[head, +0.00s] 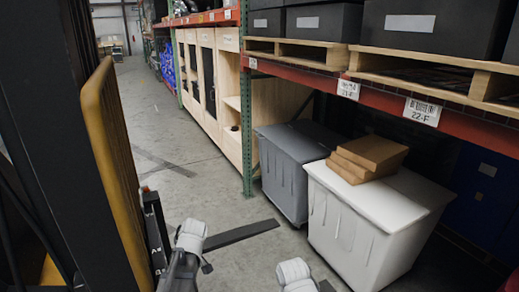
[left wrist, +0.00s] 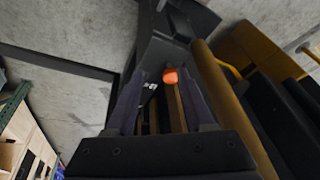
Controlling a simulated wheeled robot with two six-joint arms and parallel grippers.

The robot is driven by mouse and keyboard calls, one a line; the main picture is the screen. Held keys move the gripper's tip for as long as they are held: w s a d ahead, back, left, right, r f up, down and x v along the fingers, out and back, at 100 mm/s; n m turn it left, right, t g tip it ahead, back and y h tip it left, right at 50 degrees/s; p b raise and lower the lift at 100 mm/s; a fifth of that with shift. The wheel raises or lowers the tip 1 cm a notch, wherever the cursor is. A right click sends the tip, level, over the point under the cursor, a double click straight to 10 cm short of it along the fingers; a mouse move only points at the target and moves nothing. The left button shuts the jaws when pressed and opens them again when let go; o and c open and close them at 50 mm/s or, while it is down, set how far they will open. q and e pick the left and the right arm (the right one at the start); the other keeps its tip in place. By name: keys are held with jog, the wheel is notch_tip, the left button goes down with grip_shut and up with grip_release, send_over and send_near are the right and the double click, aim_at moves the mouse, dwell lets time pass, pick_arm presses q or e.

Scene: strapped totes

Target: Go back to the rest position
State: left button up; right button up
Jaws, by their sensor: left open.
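A white lidded tote (head: 355,232) stands on the floor under the rack at the right. A grey lidded tote (head: 284,185) stands beside it, further back. Both have thin vertical marks on their front sides. My left gripper shows in the left wrist view (left wrist: 163,98), with its two dark fingers apart. I see no tote between them; a dark structure with an orange knob (left wrist: 171,76) lies beyond. White links of my arms show at the bottom of the head view. My right gripper is not in view.
Flat brown boxes (head: 368,157) lie stacked on the white tote. A rack beam (head: 310,76) carries pallets with dark bins. A yellow upright (head: 112,165) with dark machinery stands close at the left. The concrete aisle (head: 160,115) is open between them.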

pick_arm(q)
jog(key=s+d+m+h, duration=0.1)
jog(key=s+d+m, duration=0.3)
jog(key=d, duration=0.4)
jog(key=s+d+f+m, duration=0.1)
jog(key=s+d+m, duration=0.4)
jog(key=d+m, duration=0.2)
jog(key=s+d+f+m+g+h+b, duration=0.1)
jog(key=s+d+m, duration=0.4)
jog(key=d, duration=0.3)
jog(key=shift+d+f+h, duration=0.25)
jog(key=shift+d+h, duration=0.05)
jog(key=shift+d, duration=0.05)
jog(key=shift+a, duration=0.15)
dwell(0.6)
